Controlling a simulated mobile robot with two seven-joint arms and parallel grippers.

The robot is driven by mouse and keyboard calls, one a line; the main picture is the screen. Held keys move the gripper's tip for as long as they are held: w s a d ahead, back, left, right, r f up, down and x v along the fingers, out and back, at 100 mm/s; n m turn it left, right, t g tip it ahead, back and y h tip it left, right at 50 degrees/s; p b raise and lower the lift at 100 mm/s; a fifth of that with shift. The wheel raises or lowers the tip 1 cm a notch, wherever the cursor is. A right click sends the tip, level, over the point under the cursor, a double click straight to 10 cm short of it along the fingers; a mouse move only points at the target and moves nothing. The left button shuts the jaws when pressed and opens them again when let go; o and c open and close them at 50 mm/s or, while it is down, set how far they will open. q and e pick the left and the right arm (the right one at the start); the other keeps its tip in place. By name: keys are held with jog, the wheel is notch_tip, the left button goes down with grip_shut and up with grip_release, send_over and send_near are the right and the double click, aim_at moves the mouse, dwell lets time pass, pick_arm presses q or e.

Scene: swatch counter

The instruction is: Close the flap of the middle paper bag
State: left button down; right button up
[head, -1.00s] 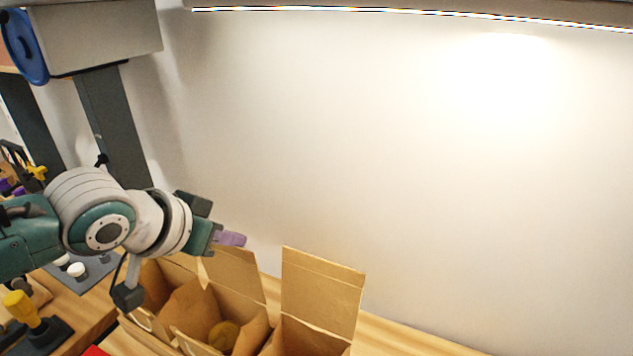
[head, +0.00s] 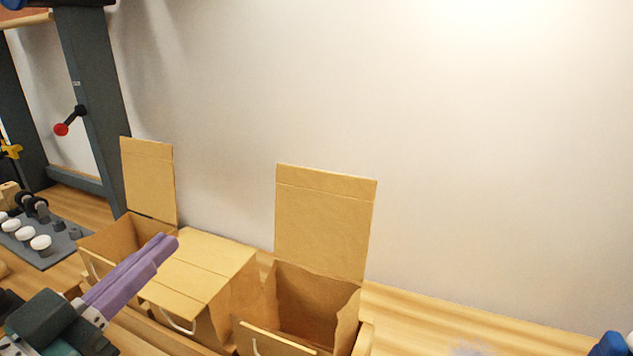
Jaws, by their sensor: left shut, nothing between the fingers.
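Three brown paper bags stand in a row. The middle paper bag (head: 232,308) has its flap (head: 208,262) folded forward and down across its mouth, so its inside is hidden. The flap's front strip reaches the front side, near a white handle. My left gripper (head: 165,244) has purple fingers, shut and empty. It comes in from the lower left, in front of the left bag and the left edge of the middle flap. I cannot tell whether it touches the flap. My right gripper is not in view.
The left bag's flap (head: 149,180) and the right bag's flap (head: 325,222) stand upright, their bags open. A grey board with white knobs (head: 41,243) lies at far left. A wall rises behind. The wooden counter (head: 440,318) right of the bags is largely clear.

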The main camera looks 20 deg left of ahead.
aim_at(169, 310)
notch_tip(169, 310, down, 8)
jog(key=b, duration=0.5)
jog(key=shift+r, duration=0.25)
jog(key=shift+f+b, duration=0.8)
jog(key=shift+b, duration=0.25)
pick_arm(q)
notch_tip(169, 310, down, 8)
jog(key=s+t, duration=0.2)
jog(key=shift+a+b, duration=0.15)
jog(key=shift+b, duration=0.25)
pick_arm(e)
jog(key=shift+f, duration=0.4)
pick_arm(q)
jog(key=shift+f, duration=0.25)
